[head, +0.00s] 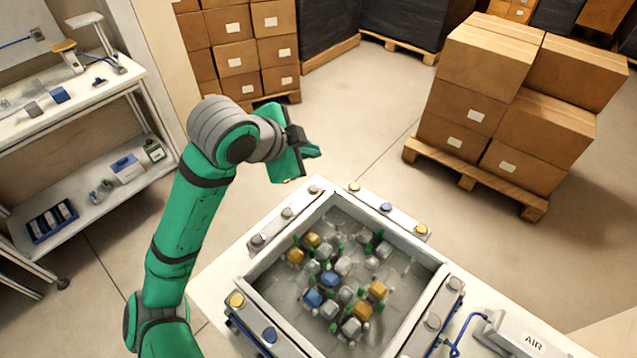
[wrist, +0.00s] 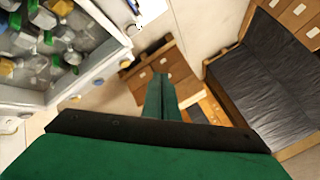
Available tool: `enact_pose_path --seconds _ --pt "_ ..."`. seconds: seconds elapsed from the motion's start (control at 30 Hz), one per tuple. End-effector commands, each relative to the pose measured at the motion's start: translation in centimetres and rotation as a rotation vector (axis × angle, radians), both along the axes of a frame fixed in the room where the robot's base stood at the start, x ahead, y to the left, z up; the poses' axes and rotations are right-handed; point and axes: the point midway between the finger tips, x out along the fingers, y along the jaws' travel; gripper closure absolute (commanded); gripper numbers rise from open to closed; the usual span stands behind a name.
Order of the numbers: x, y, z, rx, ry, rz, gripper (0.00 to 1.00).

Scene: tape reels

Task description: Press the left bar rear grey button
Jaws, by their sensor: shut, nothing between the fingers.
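The left bar (head: 272,227) runs along the upper-left side of the button frame in the head view and carries grey buttons. Its rear grey button (head: 313,187) is at the far end, near the frame's far corner. My gripper (head: 314,151) is above and beyond that end of the bar, apart from it, with its fingers pointing right. In the wrist view, my gripper (wrist: 160,90) shows its fingers together and empty.
The open tray (head: 262,307) holds several yellow, blue, grey and green pieces. Other bars carry yellow, blue and grey buttons. An AIR box (head: 520,335) with a blue hose is at right. Boxes on a pallet (head: 480,180) and shelving (head: 90,200) stand apart. Floor between is clear.

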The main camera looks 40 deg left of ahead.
Motion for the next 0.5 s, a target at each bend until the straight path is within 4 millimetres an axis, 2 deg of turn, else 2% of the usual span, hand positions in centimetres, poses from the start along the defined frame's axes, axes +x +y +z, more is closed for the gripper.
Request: enact_pose_path --seconds 0.27,0.5 --pt "0.0 0.0 -0.5 -0.001 0.001 0.002 1.0" --pt "0.0 0.0 -2.9 -0.003 0.001 0.002 1.0"
